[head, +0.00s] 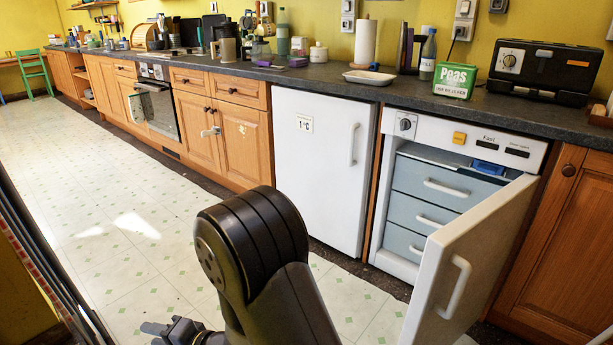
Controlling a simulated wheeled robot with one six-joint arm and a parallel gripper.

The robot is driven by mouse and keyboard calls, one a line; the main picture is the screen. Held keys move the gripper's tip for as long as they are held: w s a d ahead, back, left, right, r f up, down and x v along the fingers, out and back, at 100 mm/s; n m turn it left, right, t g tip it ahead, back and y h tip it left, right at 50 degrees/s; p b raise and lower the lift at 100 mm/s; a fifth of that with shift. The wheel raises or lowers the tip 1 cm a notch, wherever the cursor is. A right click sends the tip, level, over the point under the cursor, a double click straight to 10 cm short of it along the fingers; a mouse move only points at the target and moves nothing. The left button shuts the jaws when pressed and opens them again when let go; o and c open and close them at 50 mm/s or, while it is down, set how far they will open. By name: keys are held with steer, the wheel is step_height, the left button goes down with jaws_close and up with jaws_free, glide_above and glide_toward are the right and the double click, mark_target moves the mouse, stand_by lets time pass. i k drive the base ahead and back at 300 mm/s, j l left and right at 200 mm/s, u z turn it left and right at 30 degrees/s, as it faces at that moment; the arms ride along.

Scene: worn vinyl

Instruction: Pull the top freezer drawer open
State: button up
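The freezer (393,235) stands under the counter at the right, with its white door (465,262) swung open toward me. Inside are stacked pale blue-grey drawers with white handles. The top drawer (415,180) has its handle (446,188) facing out. It sits within the cabinet; I cannot tell whether it is fully in. The open door hides the right part of the lower drawers. My gripper (168,331) is low at the bottom edge, over the floor, far left of the freezer and apart from it. Its fingers are small and partly cut off, so their opening is unclear.
A closed white fridge (318,165) stands left of the freezer. The open freezer door juts into the floor space. A blue item (489,168) lies above the top drawer. A peas box (455,80) and black radio (543,70) stand on the counter. The floor at left is clear.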

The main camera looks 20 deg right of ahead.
mark_target(432, 190)
steer(key=i+j+u, duration=0.1)
steer(key=i, duration=0.25)
steer(key=i+j+u, duration=0.1)
steer(key=i, duration=0.25)
steer(key=i+z, duration=0.2)
steer(key=z, duration=0.3)
steer(key=i+z, duration=0.2)
steer(key=z, duration=0.25)
steer(key=i+j+z, duration=0.15)
steer(key=z, duration=0.35)
steer(key=i+z, duration=0.15)
steer(key=z, duration=0.3)
steer(key=i+j+z, duration=0.1)
steer(key=z, duration=0.35)
steer(key=i+j+z, duration=0.1)
steer(key=z, duration=0.35)
steer(key=i+j+z, duration=0.1)
steer(key=j+z, duration=0.15)
steer(key=z, duration=0.2)
steer(key=i+j+z, duration=0.15)
steer(key=z, duration=0.2)
steer(key=i+j+z, duration=0.1)
steer(key=j+z, duration=0.25)
